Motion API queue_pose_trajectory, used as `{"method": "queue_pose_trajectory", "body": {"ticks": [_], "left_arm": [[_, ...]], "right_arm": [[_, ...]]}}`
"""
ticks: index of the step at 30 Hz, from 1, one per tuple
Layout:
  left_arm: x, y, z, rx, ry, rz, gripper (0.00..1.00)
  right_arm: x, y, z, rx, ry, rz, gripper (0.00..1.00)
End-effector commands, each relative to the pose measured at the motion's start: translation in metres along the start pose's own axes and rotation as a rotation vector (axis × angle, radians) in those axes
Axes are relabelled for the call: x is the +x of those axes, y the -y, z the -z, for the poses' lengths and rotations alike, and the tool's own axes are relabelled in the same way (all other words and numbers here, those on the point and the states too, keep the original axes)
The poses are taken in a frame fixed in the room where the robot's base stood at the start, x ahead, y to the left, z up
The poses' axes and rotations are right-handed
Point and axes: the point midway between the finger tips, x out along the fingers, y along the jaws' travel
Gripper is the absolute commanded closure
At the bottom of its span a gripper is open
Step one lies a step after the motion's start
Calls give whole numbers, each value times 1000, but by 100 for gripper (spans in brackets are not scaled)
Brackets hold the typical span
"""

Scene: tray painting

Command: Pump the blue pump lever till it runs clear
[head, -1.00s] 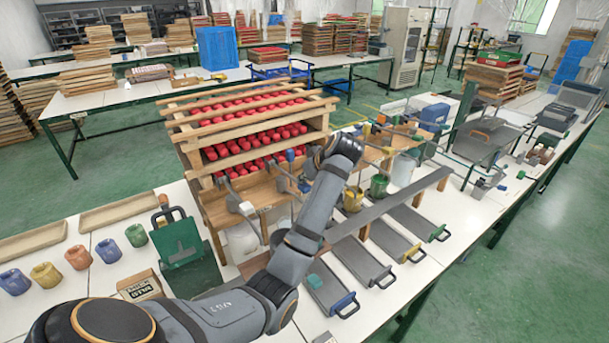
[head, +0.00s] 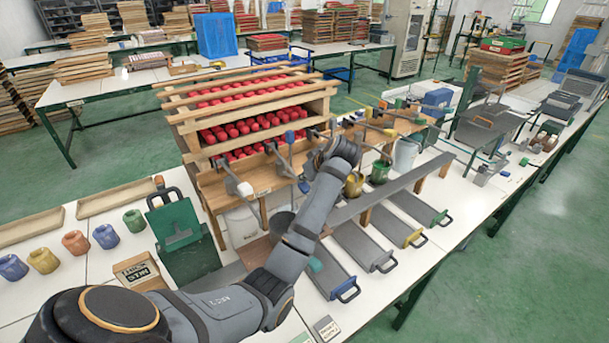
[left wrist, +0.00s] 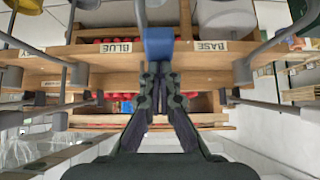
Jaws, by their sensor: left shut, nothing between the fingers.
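The blue pump lever has a blue end block (left wrist: 158,45) that shows in the left wrist view just ahead of my fingertips, near the BLUE label (left wrist: 119,47). Whether the fingers touch it I cannot tell. In the head view a blue knob (head: 289,136) tops a grey lever at the front of the wooden rack, left of my left gripper. My left gripper (head: 316,154) is over the pump row; its fingertips (left wrist: 159,70) are together and hold nothing. Its wrist hides part of the pumps. A dark bucket (head: 281,224) stands below the rack. My right gripper is not in view.
The wooden rack (head: 255,76) holds rows of red pots. Grey trays (head: 362,246) lie along the table's front edge. A BASE label (left wrist: 208,46) marks the neighbouring pump. Several coloured jars stand at left.

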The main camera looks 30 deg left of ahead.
Motion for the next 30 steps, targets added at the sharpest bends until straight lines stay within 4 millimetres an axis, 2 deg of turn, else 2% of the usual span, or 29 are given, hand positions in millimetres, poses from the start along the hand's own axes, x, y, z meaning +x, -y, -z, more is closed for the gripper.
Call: {"method": "queue_pose_trajectory", "body": {"ticks": [5, 24, 30], "left_arm": [[-13, 0, 11, 1, 2, 1, 100], [-80, 0, 74, -1, 0, -1, 100], [-80, 0, 74, 0, 1, 0, 100]], "right_arm": [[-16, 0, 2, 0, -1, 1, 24], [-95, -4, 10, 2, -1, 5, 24], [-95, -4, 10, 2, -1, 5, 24]]}}
